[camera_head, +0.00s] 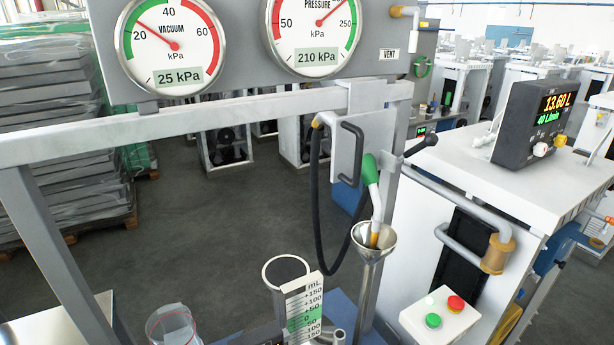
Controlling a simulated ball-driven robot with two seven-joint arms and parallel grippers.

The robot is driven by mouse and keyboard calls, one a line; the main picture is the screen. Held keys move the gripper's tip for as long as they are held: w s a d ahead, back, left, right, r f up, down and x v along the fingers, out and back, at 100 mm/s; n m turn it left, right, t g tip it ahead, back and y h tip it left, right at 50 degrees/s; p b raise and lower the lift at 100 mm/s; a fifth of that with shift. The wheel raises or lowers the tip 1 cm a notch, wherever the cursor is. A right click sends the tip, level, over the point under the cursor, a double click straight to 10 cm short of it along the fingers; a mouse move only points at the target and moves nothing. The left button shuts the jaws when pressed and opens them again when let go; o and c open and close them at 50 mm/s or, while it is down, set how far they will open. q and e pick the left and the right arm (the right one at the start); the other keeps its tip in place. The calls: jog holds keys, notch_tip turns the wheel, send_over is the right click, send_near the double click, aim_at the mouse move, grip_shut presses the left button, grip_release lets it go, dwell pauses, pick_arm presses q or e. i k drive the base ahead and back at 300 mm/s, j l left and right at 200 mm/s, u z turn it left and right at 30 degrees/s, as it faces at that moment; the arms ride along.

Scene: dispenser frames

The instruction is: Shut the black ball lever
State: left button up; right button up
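The black ball lever (431,139) is right of centre in the head view. Its short rod slants up to the right from a grey joint beside the pale panel, and the black ball is at its upper right end. A pipe runs from near its base down to the right towards a brass-coloured fitting (497,254). I cannot tell from this view whether the lever stands open or shut. Neither of my grippers is in view, and nothing touches the lever.
A green-handled nozzle (371,178) hangs below the lever with its tip in a funnel (374,240). A black hose (316,200) loops beside it. A white cabinet (420,225) stands right, with a button box (440,315) in front. A grey crossbar (200,117) spans the left.

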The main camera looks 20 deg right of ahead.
aim_at(431, 139)
jog(key=k+l+z, duration=0.1)
jog(key=l+z, duration=0.15)
jog(key=z, duration=0.2)
jog(key=k+l+z, duration=0.1)
jog(key=l+z, duration=0.5)
jog(key=z, duration=0.25)
